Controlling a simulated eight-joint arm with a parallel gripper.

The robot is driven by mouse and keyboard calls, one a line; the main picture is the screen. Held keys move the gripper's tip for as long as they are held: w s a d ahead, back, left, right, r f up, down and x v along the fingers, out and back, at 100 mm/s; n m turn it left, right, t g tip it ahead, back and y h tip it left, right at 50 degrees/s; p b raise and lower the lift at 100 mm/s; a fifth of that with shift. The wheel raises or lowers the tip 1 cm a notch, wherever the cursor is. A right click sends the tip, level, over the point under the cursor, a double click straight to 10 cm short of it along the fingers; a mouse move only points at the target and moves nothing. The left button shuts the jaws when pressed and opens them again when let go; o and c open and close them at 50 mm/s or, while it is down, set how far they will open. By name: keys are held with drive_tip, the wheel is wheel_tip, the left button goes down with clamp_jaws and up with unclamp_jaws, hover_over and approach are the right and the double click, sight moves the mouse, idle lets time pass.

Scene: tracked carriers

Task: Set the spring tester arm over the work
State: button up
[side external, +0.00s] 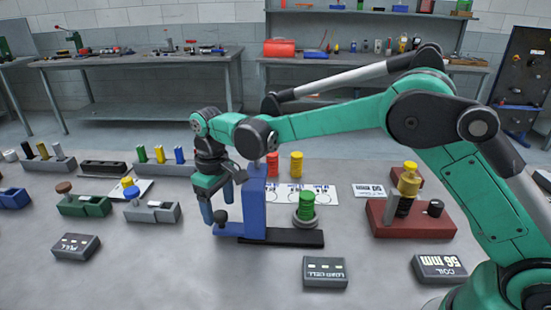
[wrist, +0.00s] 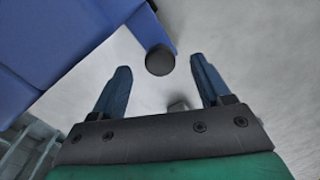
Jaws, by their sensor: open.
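The spring tester has a blue upright (side external: 254,205) on a dark base plate (side external: 295,238). A blue bar (side external: 229,229) shows low at the upright's left, with a black round knob (side external: 220,216) by it. A green coil (side external: 306,206) sits on a grey disc at the base's right part, away from the knob. My gripper (side external: 216,207) is open, pointing down at the knob, left of the upright. In the wrist view the knob (wrist: 159,61) lies between the fingertips, beside the blue bar (wrist: 150,25). I cannot tell whether the fingers touch it.
A red block fixture (side external: 383,222) with a yellow part stands at right. Orange and yellow coils (side external: 296,165) stand behind the tester. Dark label blocks (side external: 325,272) lie in front. Green (side external: 84,205) and grey trays are at left. The front left table is mostly clear.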

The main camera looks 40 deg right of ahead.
drive_tip(key=shift+f, duration=0.9)
clamp_jaws()
idle(0.8)
